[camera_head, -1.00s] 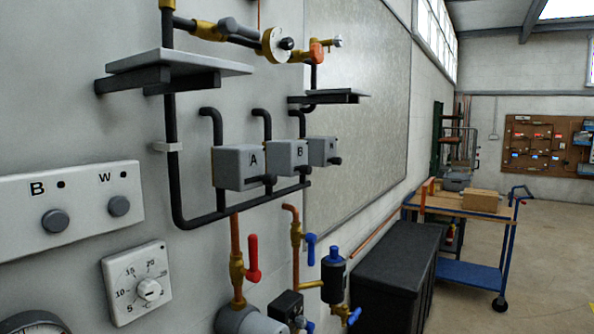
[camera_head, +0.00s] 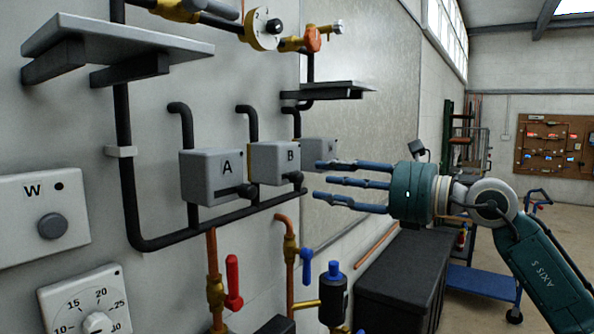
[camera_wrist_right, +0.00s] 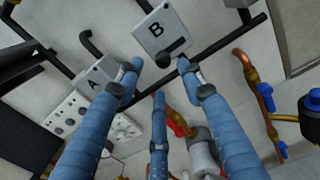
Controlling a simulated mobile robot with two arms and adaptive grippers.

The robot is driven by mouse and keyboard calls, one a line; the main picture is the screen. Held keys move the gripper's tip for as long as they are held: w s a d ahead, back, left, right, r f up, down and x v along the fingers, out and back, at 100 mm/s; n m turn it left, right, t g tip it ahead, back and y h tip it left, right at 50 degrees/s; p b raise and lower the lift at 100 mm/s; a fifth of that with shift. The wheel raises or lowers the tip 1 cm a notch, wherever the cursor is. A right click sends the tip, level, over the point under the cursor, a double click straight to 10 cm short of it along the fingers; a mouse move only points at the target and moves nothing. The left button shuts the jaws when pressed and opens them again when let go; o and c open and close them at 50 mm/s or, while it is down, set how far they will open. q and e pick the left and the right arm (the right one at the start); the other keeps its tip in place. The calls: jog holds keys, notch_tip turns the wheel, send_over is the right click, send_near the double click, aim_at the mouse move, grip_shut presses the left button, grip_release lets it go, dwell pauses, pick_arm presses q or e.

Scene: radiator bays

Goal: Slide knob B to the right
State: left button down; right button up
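Box B (camera_head: 268,166) is a grey box on the wall, between box A and a third box. Its black knob B (camera_head: 297,177) sticks out low on its front. In the right wrist view box B shows at the top, with the dark knob (camera_wrist_right: 164,60) under its letter. My right gripper (camera_head: 319,180) comes in from the right with its three blue fingers spread and empty. Its fingertips point at knob B from a short way off. In the right wrist view the knob lies between the two upper fingertips; I cannot tell whether they touch. My left gripper is not in view.
Box A (camera_head: 208,188) with its own black knob is left of box B. The third box (camera_head: 318,149) is partly hidden by my fingers. A black pipe (camera_head: 170,241) runs under the boxes. Red (camera_head: 233,279) and blue (camera_head: 306,268) valve handles stand below. A shelf (camera_head: 120,40) juts out above.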

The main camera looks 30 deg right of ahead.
aim_at(302, 177)
jog(key=p+x, duration=0.1)
jog(key=x, duration=0.1)
jog(key=p+x, duration=0.3)
jog(key=shift+w+d+r, duration=0.15)
jog(key=shift+w+r, duration=0.05)
jog(key=shift+w, duration=0.25)
jog(key=shift+p+x, duration=0.8)
jog(key=shift+p, duration=0.15)
jog(key=shift+w+a+f, duration=0.2)
jog(key=shift+w+f, duration=0.1)
grip_shut()
